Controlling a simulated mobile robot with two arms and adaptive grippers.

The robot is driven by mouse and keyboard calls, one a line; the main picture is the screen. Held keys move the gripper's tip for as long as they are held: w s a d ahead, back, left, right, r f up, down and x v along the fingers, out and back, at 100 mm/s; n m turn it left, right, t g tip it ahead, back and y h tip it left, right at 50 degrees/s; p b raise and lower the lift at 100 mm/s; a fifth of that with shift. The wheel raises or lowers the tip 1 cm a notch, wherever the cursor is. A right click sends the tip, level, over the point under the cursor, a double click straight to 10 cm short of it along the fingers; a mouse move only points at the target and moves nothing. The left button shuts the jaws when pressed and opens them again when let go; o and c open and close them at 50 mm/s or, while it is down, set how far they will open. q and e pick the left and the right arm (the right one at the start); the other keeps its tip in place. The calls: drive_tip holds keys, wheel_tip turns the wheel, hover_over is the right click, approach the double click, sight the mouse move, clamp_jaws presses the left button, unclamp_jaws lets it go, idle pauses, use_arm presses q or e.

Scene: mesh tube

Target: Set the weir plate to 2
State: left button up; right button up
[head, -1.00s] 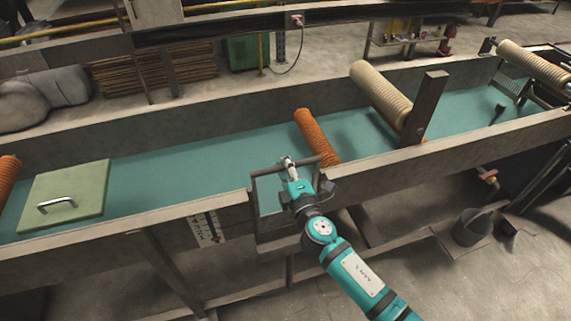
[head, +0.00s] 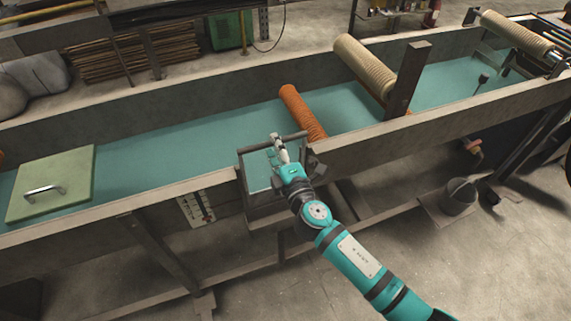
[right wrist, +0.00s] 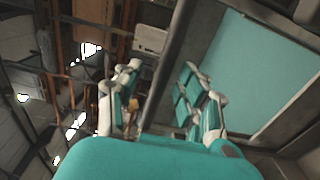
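The weir plate (head: 258,174) seems to be the teal panel in a grey upright frame at the trough's near wall, with a dark crossbar (head: 252,148) on top. A pale teal surface also fills the right of the right wrist view (right wrist: 265,75); I cannot tell if it is the plate. A white scale (head: 196,207) hangs left of the frame; its marks are too small to read. My right gripper (head: 279,149) is at the crossbar. In the right wrist view its fingers (right wrist: 160,85) stand apart, with a dark beam between or beyond them. Contact is unclear. My left gripper is out of view.
The long trough with teal water runs across the view. Orange (head: 302,112) and cream (head: 372,66) ribbed rollers cross it. A green lid (head: 50,185) lies at the left. A bucket (head: 458,197) stands at the right. The trough's legs and rails are below my arm.

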drive_tip(key=v, duration=0.9)
drive_tip(key=shift+s, duration=0.2)
drive_tip(key=shift+d, duration=0.1)
drive_tip(key=s+d+f+m+g+h, duration=0.1)
drive_tip(key=s+d+f+m+g, duration=0.25)
drive_tip(key=f, duration=0.85)
drive_tip(key=s+d+f+m+g+h, duration=0.2)
drive_tip(key=s+d+f+m, duration=0.15)
drive_tip(key=f, duration=0.75)
drive_tip(key=s+d+f+m+g+h, duration=0.1)
drive_tip(key=s+d+f+m+g, duration=0.3)
drive_tip(key=f, duration=0.8)
drive_tip(key=s+d+f+m+g, duration=0.2)
drive_tip(key=s+f, duration=0.3)
drive_tip(key=s, duration=0.5)
drive_tip(key=s+d+f+m+g+h, duration=0.1)
drive_tip(key=s+d+f+m+g, duration=0.1)
drive_tip(key=s+f, duration=0.4)
drive_tip(key=s+d+f+m+g, duration=0.2)
drive_tip(key=s+d+f+m, duration=0.2)
drive_tip(key=s, duration=1.1)
wheel_tip(320, 180, down, 2)
drive_tip(key=shift+d+f+g+h, duration=0.1)
drive_tip(key=shift+d+g+h, duration=0.2)
drive_tip(key=shift+g, duration=0.05)
drive_tip(key=shift+s, duration=0.1)
